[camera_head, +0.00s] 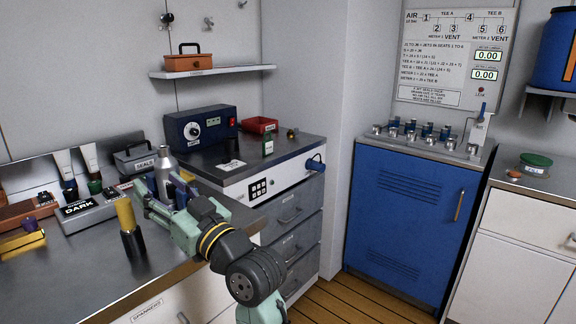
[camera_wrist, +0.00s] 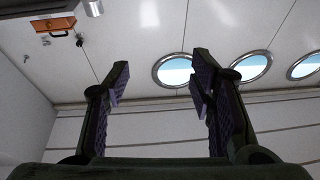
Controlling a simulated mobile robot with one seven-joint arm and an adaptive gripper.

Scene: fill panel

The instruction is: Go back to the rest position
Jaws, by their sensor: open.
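My gripper (camera_head: 164,187) shows in the head view above the right part of the left bench, at the end of my pale green and dark arm. In the wrist view the two fingers of my gripper (camera_wrist: 160,78) stand wide apart with nothing between them. Beyond them are the pale wall and round windows (camera_wrist: 250,67). A silver bottle (camera_head: 165,159) appears just behind my gripper in the head view; its lower part is hidden, and I cannot tell whether they touch.
A yellow-and-black cylinder (camera_head: 130,228) stands on the bench (camera_head: 170,264) left of my arm. A blue power box (camera_head: 200,128) sits on the farther counter. The blue cabinet (camera_head: 408,220) stands right, with the fill panel (camera_head: 452,60) above. Wooden floor (camera_head: 345,300) is open between.

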